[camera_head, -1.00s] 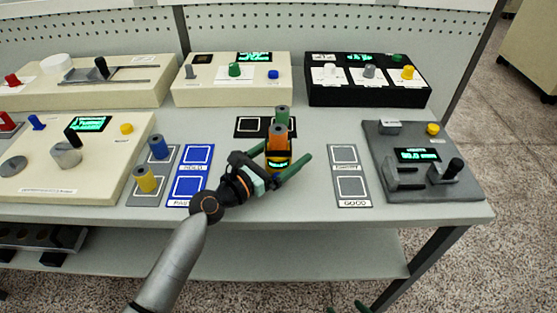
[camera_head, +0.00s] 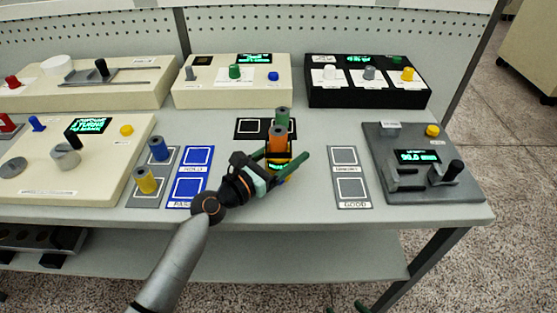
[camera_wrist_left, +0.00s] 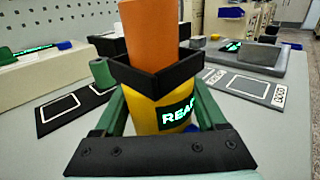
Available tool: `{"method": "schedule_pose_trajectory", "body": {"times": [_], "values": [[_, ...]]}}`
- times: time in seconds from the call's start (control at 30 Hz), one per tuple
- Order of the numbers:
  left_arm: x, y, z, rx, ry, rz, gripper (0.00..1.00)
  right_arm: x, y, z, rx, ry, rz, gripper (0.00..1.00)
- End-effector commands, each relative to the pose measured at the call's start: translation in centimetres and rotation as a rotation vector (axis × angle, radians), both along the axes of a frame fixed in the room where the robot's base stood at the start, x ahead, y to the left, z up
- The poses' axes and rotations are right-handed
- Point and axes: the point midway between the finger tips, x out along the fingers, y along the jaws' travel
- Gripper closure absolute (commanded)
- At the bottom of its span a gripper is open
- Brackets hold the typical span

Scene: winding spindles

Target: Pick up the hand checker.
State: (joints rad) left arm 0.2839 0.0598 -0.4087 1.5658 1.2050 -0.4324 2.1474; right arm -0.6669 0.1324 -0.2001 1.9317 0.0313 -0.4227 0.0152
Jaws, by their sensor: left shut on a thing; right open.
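The hand checker (camera_wrist_left: 158,115) is a yellow body with a black square collar and a lit green display. An orange spindle (camera_wrist_left: 150,35) stands up out of its collar. In the head view the checker (camera_head: 277,165) is at the middle of the table. My left gripper (camera_head: 283,158) is shut on it, with one green finger on each side. I cannot tell whether its base touches the table. Green fingertips of my right gripper (camera_head: 347,308) show at the bottom edge, apart and empty.
A green spindle (camera_head: 282,116) stands behind the checker by a black pad (camera_head: 248,128). A blue spindle (camera_head: 158,148) and a yellow one (camera_head: 145,180) stand left, beside a blue pad (camera_head: 205,172). A grey pad (camera_head: 350,170) and grey device (camera_head: 400,150) are right.

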Motion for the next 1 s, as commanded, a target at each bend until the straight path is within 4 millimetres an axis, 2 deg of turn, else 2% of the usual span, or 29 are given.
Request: {"method": "schedule_pose_trajectory", "body": {"times": [0.03, 0.13, 0.17, 0.57, 0.87, 1.0], "values": [[0.0, 0.0, 0.0, 0.001, 0.001, 0.000, 0.85, 0.0, 0.0, 0.0, -0.001, 0.000, -0.001, 0.24], [0.0, 0.0, 0.0, 0.001, 0.001, 0.000, 0.97, 0.0, -0.1, 0.0, -0.001, 0.000, -0.001, 0.24], [0.0, 0.0, 0.1, -0.001, -0.002, 0.000, 0.98, 0.0, -0.1, 0.0, -0.001, 0.000, -0.001, 0.24], [0.0, 0.0, 0.9, -0.001, -0.001, 0.000, 0.98, 0.1, -0.2, 0.9, -0.002, -0.002, -0.003, 0.24], [0.0, 0.0, 4.4, -0.002, -0.001, 0.000, 0.98, -0.4, -0.9, 4.0, -0.012, -0.004, -0.015, 0.24], [0.0, 0.0, 6.6, -0.001, -0.001, 0.001, 0.98, -0.7, -0.9, 6.1, -0.012, 0.003, -0.014, 0.24]]}}
